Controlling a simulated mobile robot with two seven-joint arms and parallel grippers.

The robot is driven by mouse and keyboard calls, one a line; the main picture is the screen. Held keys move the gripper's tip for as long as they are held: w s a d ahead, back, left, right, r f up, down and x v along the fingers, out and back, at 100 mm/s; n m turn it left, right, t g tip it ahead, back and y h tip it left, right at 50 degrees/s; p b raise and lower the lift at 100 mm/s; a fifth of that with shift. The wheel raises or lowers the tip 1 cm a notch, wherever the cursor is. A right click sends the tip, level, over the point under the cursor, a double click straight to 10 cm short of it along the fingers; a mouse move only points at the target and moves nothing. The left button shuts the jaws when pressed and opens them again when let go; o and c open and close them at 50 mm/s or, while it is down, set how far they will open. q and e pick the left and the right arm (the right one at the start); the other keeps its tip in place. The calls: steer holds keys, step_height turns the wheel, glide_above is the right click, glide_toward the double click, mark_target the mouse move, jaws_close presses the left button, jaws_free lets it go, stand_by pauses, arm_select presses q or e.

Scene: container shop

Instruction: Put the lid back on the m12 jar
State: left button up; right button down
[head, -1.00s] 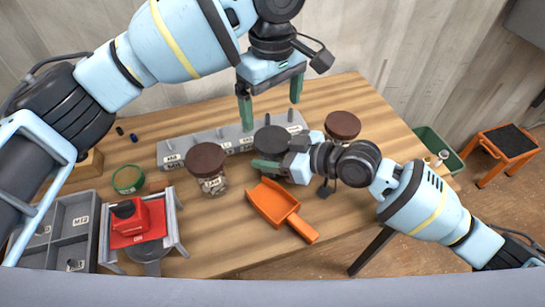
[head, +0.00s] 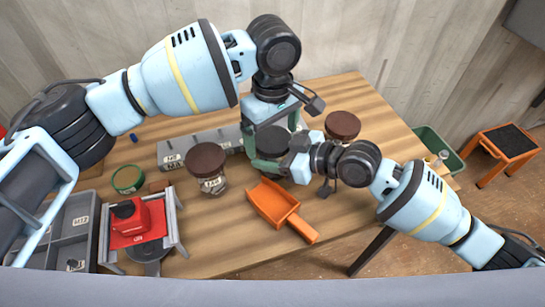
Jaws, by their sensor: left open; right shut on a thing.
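A jar with a dark grey round top (head: 272,140), which looks like a lid, stands near the table's middle. Its label is hidden, so I cannot tell whether it is the m12 jar. My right gripper (head: 272,167) is shut on this jar's body from the front right; the grip is partly hidden. My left gripper (head: 272,134) points down over the jar, open, with its green fingers on either side of the dark top. I cannot tell whether they touch it. A brown-lidded jar (head: 212,184) with a hard-to-read label stands to the left. Another brown-lidded jar (head: 342,125) stands to the right.
An orange scoop (head: 272,204) lies just in front of the jars. A grey bin row (head: 172,157) stands behind. A red device (head: 130,226), a green round item (head: 128,179) and a grey compartment tray (head: 58,235) are at left.

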arm_select(q)
steer(key=c, duration=1)
steer(key=shift+m, duration=1.7)
steer(key=o, duration=1)
steer(key=shift+o, duration=0.2)
steer(key=shift+r, duration=2.25)
steer(key=shift+o, duration=0.7)
